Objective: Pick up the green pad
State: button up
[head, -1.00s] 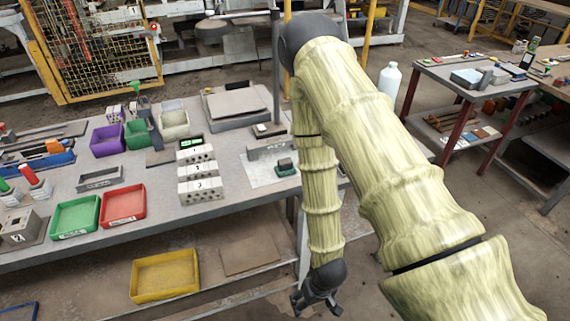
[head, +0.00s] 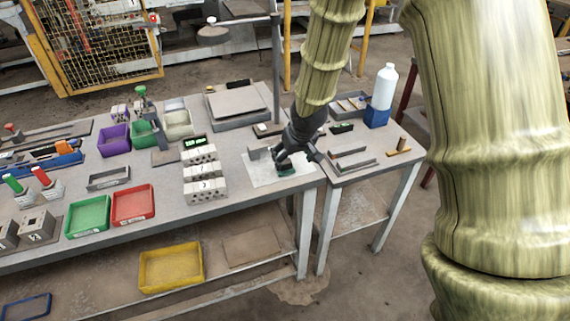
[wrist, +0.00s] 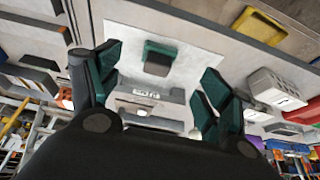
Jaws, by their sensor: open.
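The green pad (wrist: 160,47) lies on a white sheet (wrist: 196,48) near the bench edge, with a dark grey block on its face. In the head view the green pad (head: 286,172) is mostly hidden behind my gripper (head: 283,160). In the wrist view my gripper (wrist: 162,66) is open, with its green-faced fingers apart on either side of the pad's position. Nothing is between the fingers. I cannot tell the exact height of the fingertips over the pad.
A grey bracket with a label (wrist: 147,96) stands close beside the pad. Grey hollow blocks (head: 203,172) stand to the left on the bench. A side table (head: 372,160) to the right carries a white bottle (head: 384,86) and grey bars. Red (head: 133,204) and green trays lie further left.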

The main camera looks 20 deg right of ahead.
aim_at(285, 162)
jog(key=shift+w+d+f+p, duration=0.2)
jog(key=shift+w+f+p, duration=0.3)
jog(key=shift+w+f, duration=1.15)
jog(key=shift+a+p+x, duration=0.15)
jog(key=shift+p+x, duration=0.3)
jog(key=shift+x, duration=0.4)
jog(key=shift+a+p+x, duration=0.15)
jog(key=shift+p+x, duration=0.25)
jog(key=shift+x, duration=1.45)
jog(key=shift+w+r, duration=0.1)
jog(key=shift+w, duration=0.05)
jog(key=shift+c, duration=0.4)
jog(key=c, duration=1)
